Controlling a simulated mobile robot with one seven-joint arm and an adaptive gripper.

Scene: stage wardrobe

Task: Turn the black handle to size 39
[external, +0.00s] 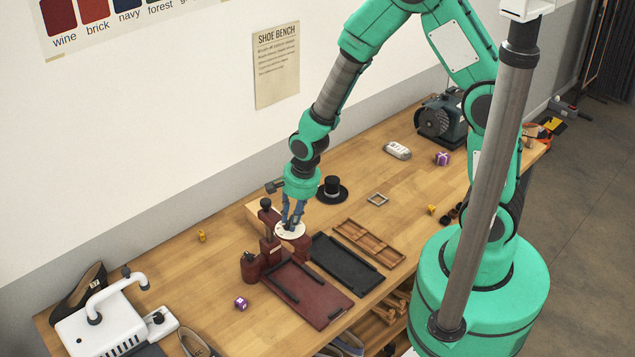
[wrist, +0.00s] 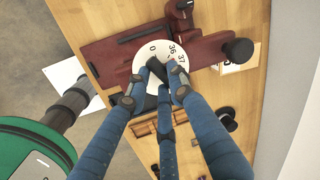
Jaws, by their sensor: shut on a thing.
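A white round dial (external: 288,232) sits on top of a dark red machine (external: 268,252) on the bench. In the wrist view the dial (wrist: 141,68) shows the figures 0, 36 and 37 along its rim; the rest of its scale is hidden by my fingers. My gripper (external: 291,222) is over the dial, pointing down. In the wrist view its blue fingers (wrist: 158,87) are shut on the black handle (wrist: 156,71) at the dial's middle. The handle is mostly covered, so I cannot tell which size it points to.
A dark red tray (external: 325,308) and a black tray (external: 345,268) lie in front of the machine, with a wooden compartment tray (external: 370,240) to the right. A small black hat (external: 331,188) stands behind. A white device (external: 105,325) is at the left.

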